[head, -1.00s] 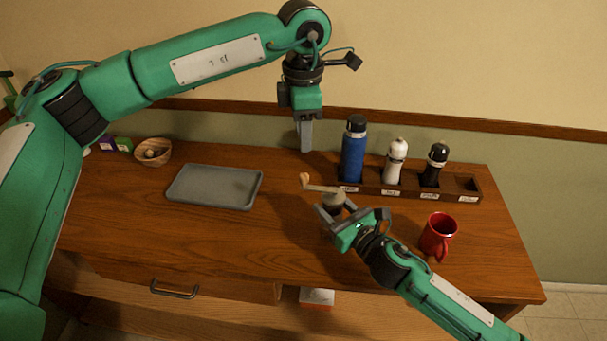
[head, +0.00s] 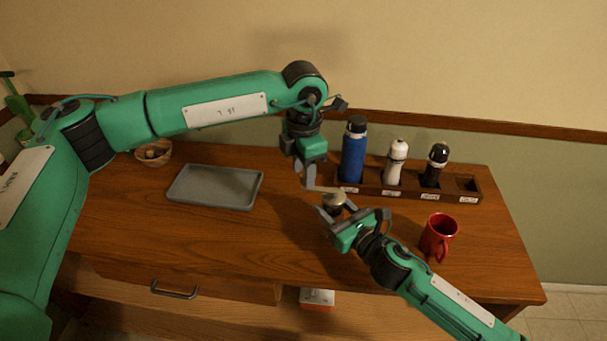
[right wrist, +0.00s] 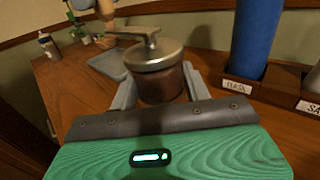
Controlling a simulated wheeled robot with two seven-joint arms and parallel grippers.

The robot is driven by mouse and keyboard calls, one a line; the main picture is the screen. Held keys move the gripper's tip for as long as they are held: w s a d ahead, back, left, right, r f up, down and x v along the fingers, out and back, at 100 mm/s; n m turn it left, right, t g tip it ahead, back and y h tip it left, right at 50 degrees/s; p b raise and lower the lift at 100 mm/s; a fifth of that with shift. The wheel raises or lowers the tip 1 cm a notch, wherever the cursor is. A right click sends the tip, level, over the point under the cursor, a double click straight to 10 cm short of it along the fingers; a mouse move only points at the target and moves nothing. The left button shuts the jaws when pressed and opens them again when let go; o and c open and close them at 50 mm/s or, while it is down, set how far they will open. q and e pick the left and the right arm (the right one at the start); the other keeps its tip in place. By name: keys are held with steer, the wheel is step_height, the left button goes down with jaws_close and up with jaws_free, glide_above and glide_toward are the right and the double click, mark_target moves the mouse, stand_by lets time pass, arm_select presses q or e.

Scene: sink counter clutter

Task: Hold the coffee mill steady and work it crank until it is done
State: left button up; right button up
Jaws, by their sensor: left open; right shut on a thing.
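The coffee mill (head: 334,201) stands upright on the counter, with a silver lid and dark body in the right wrist view (right wrist: 160,84). My right gripper (head: 335,212) is shut on its body, one finger on each side. The crank (head: 318,189) points left from the top, and its wooden knob (right wrist: 104,10) shows in the right wrist view. My left gripper (head: 309,180) is open, pointing down at the crank's outer end. In the head view its fingers hide the knob; I cannot tell whether they touch it.
A rack (head: 408,192) holding a blue bottle (head: 353,155), a white bottle (head: 396,162) and a black bottle (head: 434,166) stands just behind the mill. A red mug (head: 438,236) is at the right, a grey tray (head: 214,205) and wooden bowl (head: 153,154) at the left.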

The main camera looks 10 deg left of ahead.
arm_select(q)
steer(key=shift+f, duration=0.95)
steer(key=shift+c, duration=0.2)
jaws_close()
steer(key=shift+w, duration=0.15)
